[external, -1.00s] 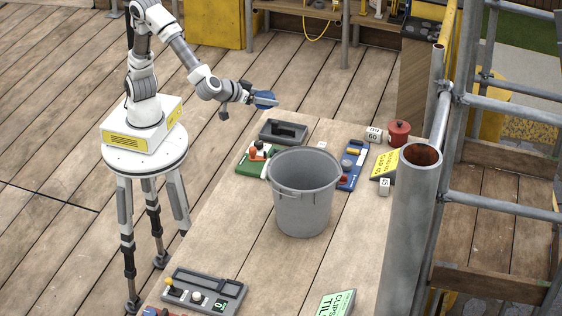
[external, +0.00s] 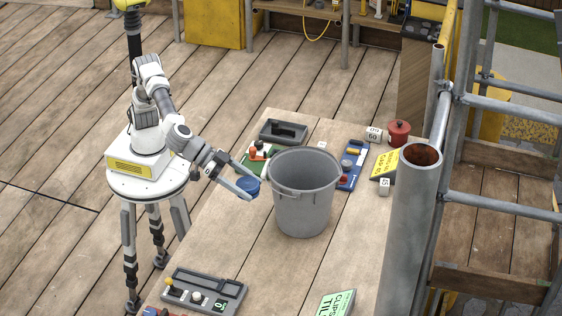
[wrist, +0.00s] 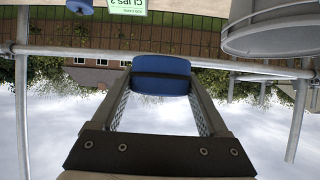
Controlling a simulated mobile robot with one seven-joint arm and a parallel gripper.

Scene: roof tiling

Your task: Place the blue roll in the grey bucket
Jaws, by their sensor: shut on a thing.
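The blue roll (external: 248,186) is held between the fingers of my gripper (external: 240,188), to the left of the bucket's rim in the external view. In the wrist view the blue roll (wrist: 161,75) sits between the two fingertips of my gripper (wrist: 160,88). The grey bucket (external: 303,205) stands upright on the wooden table, its mouth open at the top. Part of the bucket (wrist: 275,30) shows at the upper right of the wrist view. The roll is outside the bucket; I cannot tell its exact height against the rim.
A dark grey tray (external: 284,131), a green board (external: 255,158) and a blue board (external: 353,165) lie around the bucket. A red pot (external: 399,133) stands at the back right. A grey panel (external: 205,289) lies at the front left.

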